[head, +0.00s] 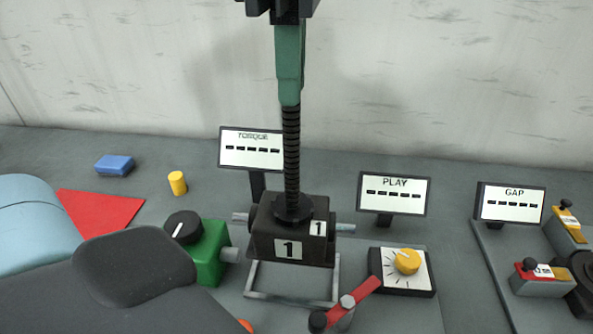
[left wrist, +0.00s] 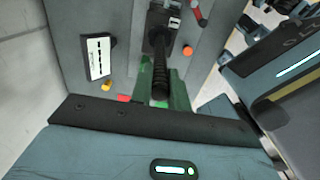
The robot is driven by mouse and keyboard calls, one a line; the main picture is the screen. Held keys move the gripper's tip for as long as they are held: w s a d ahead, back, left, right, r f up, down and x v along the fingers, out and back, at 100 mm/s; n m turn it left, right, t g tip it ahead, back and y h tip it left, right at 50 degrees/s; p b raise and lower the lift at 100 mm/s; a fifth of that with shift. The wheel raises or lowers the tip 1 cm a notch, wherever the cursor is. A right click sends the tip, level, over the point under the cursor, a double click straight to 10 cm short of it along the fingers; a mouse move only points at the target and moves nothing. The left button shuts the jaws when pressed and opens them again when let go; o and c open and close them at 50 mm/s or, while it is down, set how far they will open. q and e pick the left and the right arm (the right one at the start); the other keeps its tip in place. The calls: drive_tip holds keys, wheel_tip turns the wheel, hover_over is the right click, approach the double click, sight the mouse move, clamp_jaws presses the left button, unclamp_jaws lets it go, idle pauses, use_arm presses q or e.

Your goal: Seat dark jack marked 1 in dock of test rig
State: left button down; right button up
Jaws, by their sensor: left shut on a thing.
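The dark jack marked 1 (head: 272,248) is a black block with white labels and a tall black threaded screw. It looks upright, with grey shaft stubs on both sides. My left gripper (head: 290,98), with long green fingers, comes down from above and is shut on the upper screw. The left wrist view shows the screw (left wrist: 159,62) running from the fingers to the block. The block is over the back part of a light grey frame (head: 290,299) on the test rig plate (head: 385,315); I cannot tell whether it touches. My right gripper is not in view.
A green unit with a black knob (head: 207,254) stands close on the left. A red lever (head: 354,300) is in front, and a yellow dial box (head: 404,268) is right. Screens TORQUE (head: 250,148), PLAY (head: 394,193) and GAP (head: 512,203) stand behind and right. A blue block (head: 115,165) lies far left.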

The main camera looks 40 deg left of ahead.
sight(294, 153)
use_arm(q)
drive_tip(key=shift+r, duration=0.2)
drive_tip(key=shift+w+f, duration=0.1)
drive_tip(key=shift+f, duration=3.15)
drive_tip(key=shift+f, duration=1.9)
drive_tip(key=c, duration=1.3)
unclamp_jaws()
drive_tip(key=shift+f, duration=0.1)
drive_tip(key=shift+c, duration=0.2)
wheel_tip(294, 153, up, 12)
drive_tip(key=shift+r, duration=0.15)
